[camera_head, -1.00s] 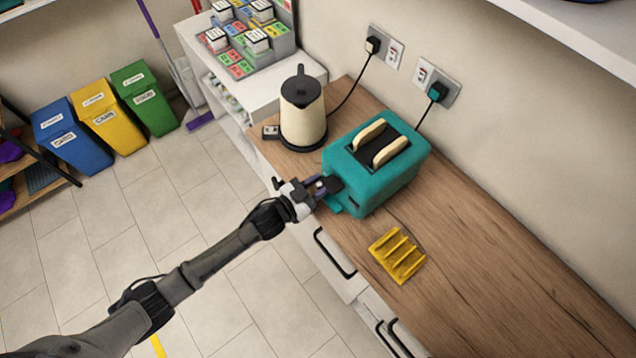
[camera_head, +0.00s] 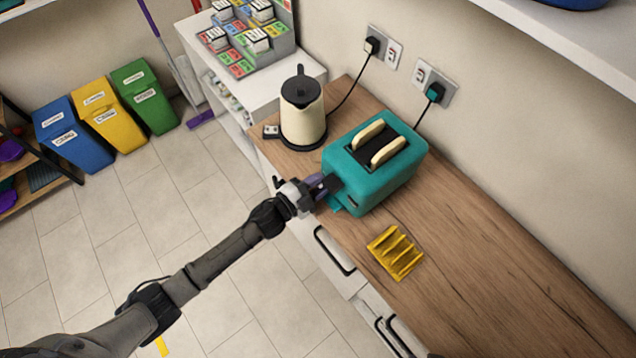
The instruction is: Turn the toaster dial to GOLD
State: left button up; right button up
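The teal toaster (camera_head: 385,190) stands on the wooden counter with two slices of bread (camera_head: 388,150) showing in its slots. My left gripper (camera_head: 328,186) is at the toaster's left end face, where its fingertips meet or nearly meet the front. The dial and its markings are hidden behind the gripper, so I cannot read the setting. The fingers are too small and covered to tell whether they are open or shut on the dial. My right gripper is not in view.
A cream kettle (camera_head: 303,115) stands behind the toaster to the left. A yellow toast rack (camera_head: 395,252) lies in front of it on the counter (camera_head: 480,260). Two plugged sockets (camera_head: 436,84) are on the wall. The counter's right part is clear.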

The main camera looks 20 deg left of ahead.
pick_arm(q)
jog(key=shift+m, duration=0.5)
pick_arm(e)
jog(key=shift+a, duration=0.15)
pick_arm(q)
jog(key=o, duration=0.9)
jog(key=shift+o, duration=0.2)
jog(key=shift+s, duration=0.1)
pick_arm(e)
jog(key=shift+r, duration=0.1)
